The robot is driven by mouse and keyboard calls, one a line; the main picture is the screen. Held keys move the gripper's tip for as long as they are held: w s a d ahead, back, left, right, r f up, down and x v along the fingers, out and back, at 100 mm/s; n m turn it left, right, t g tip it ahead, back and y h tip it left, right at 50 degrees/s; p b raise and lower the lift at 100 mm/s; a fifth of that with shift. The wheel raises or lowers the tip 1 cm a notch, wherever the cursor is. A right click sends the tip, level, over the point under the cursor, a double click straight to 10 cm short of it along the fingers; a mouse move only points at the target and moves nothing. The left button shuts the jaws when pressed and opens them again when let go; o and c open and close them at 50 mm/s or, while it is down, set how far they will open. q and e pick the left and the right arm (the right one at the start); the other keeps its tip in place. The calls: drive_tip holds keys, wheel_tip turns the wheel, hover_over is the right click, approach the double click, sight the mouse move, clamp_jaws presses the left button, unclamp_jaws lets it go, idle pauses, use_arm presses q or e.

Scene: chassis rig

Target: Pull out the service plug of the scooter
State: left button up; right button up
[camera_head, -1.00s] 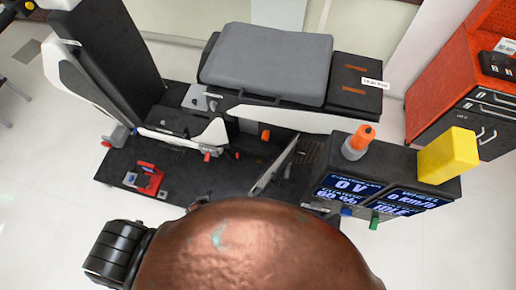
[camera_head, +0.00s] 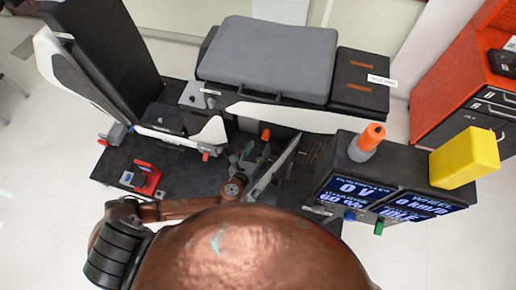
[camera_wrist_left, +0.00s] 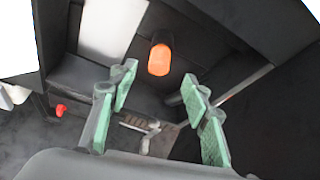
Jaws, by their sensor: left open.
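A small orange plug (camera_head: 266,134) stands out from the dark inside of the scooter rig, under the seat. In the left wrist view the orange plug (camera_wrist_left: 159,57) is rounded and shows ahead of and between my fingers, apart from them. My left gripper (camera_head: 250,155) reaches into the rig just in front of the plug. In the left wrist view its green-padded fingers (camera_wrist_left: 160,92) are spread with nothing between them. My right gripper is not in view.
A tilted grey panel (camera_head: 275,165) stands close to the right of my left gripper. The grey seat pad (camera_head: 268,60) overhangs above. A display console (camera_head: 385,190) carries an orange-topped cone (camera_head: 367,139) and a yellow block (camera_head: 466,157). A red clamp-like part (camera_head: 146,178) lies left.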

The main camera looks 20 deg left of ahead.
sight(264, 138)
use_arm(q)
drive_tip(key=b+x, duration=0.2)
drive_tip(key=x, duration=0.4)
drive_tip(key=shift+f, duration=0.15)
drive_tip(key=shift+w+d+f, duration=0.15)
drive_tip(key=shift+w, duration=0.55)
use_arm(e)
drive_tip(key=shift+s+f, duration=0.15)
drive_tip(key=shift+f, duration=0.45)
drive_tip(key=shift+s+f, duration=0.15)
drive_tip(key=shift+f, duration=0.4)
use_arm(q)
drive_tip(key=shift+c, duration=0.2)
